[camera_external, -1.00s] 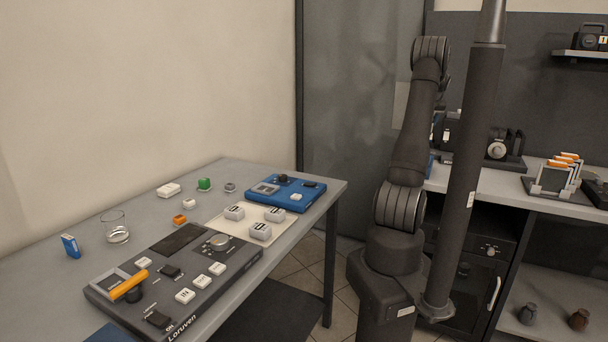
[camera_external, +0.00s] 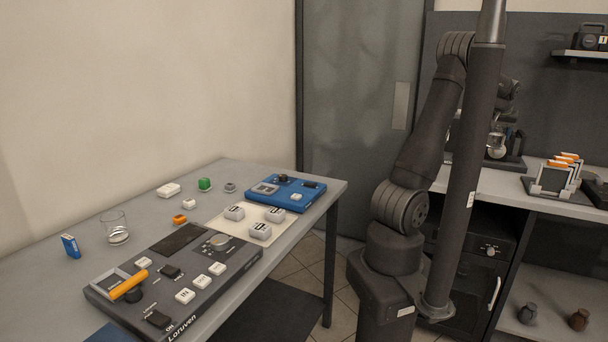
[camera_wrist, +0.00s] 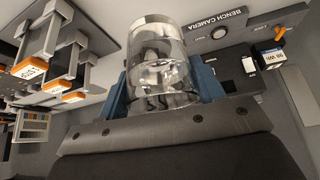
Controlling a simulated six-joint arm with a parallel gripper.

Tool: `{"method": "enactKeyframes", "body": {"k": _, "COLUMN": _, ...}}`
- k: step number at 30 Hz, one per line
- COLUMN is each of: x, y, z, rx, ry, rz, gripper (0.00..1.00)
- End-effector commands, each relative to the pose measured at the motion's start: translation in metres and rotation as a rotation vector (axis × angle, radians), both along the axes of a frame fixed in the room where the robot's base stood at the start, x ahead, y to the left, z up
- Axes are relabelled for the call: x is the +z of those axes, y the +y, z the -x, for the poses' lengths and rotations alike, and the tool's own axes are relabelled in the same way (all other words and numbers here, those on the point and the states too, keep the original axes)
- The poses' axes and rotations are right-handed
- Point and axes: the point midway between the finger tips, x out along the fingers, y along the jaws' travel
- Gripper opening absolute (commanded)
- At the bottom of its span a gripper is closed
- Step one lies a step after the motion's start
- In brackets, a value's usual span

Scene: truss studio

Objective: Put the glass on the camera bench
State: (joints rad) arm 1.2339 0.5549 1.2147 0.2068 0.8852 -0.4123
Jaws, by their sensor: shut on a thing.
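My gripper (camera_wrist: 161,86) is shut on a clear glass (camera_wrist: 158,58) in the wrist view, with a blue finger on each side of it. The glass hangs over a dark panel labelled BENCH CAMERA (camera_wrist: 230,26); I cannot tell whether it touches anything below. In the external view my gripper is mostly hidden behind the dark pole, near the grey bench (camera_external: 470,181) at the right. Another clear glass (camera_external: 115,228) stands upright on the left table (camera_external: 62,285).
A rack with orange-topped cards (camera_external: 556,178) stands on the right bench; a similar rack (camera_wrist: 62,50) is left of the held glass. A small box (camera_wrist: 270,57) lies at its right. The left table holds a dark console (camera_external: 185,268) and a blue device (camera_external: 286,192).

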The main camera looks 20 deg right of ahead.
Motion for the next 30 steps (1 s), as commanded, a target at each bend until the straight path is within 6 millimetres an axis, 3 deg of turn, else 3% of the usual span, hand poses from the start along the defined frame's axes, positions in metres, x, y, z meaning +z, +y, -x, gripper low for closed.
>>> {"method": "enactKeyframes", "body": {"k": 17, "x": -0.053, "y": -0.001, "z": -0.003, "rx": -0.005, "ry": 0.0, "rz": 0.0, "gripper": 0.27}}
{"method": "enactKeyframes", "body": {"k": 30, "x": -0.104, "y": 0.0, "z": -0.089, "rx": -0.003, "ry": 0.0, "rz": 0.001, "gripper": 0.27}}
